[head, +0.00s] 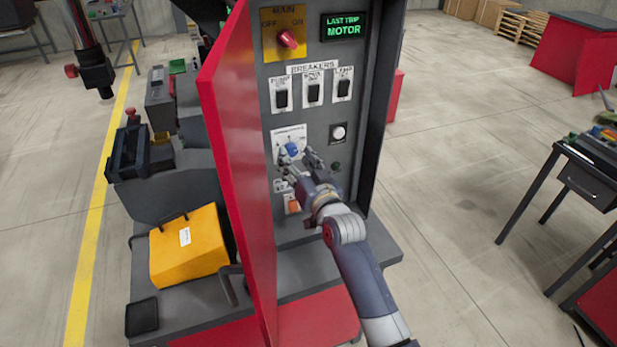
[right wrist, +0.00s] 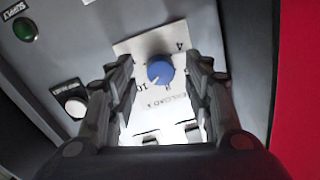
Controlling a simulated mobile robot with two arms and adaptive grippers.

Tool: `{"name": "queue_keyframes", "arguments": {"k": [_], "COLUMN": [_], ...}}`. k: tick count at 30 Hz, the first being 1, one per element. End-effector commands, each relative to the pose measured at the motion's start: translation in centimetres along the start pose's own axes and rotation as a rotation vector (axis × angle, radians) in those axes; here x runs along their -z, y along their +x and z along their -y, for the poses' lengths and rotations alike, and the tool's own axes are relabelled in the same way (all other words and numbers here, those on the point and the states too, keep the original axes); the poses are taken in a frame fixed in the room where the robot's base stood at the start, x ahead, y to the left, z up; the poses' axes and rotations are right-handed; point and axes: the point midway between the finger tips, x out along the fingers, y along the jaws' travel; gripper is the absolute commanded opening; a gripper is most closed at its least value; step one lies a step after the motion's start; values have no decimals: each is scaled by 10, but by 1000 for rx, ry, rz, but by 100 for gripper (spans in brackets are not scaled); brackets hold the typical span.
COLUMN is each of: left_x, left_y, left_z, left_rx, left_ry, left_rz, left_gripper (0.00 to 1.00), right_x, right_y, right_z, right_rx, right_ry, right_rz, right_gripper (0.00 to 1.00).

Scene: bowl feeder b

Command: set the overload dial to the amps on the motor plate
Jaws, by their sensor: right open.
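The overload dial is a blue round knob (head: 290,150) on a white scale plate in the grey control panel. In the right wrist view the blue knob (right wrist: 160,72) sits on its white plate (right wrist: 135,50), with some printed marks in sight; the full scale is not readable. My right gripper (head: 300,162) is at the dial, its fingers open. In the right wrist view the right gripper's fingers (right wrist: 160,95) stand on either side of the knob, apart from it. The motor plate cannot be made out. My left gripper is not in view.
Above the dial are a red main switch (head: 287,39), several black breakers (head: 313,92) and a green-lit display (head: 344,27) reading "LAST TRIP MOTOR". The open red cabinet door (head: 238,170) stands left of the panel. A yellow box-like cover (head: 188,246) lies beyond it.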

Motion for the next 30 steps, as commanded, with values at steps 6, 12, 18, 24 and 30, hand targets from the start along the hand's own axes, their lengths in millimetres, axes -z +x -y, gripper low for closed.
{"name": "queue_keyframes", "arguments": {"k": [6,12,18,24,30], "left_x": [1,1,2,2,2], "left_y": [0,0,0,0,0], "left_z": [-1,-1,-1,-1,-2], "left_rx": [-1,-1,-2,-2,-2], "left_ry": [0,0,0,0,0], "left_rz": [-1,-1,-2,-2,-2], "left_gripper": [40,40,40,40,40], "right_x": [-2,-1,-1,-1,-1], "right_y": [-38,-73,-97,-105,-105], "right_z": [0,0,0,0,0], "right_rx": [-1,0,0,0,0], "right_ry": [1,1,1,0,0], "right_rz": [2,3,2,2,2], "right_gripper": [47,47,47,47,47]}}
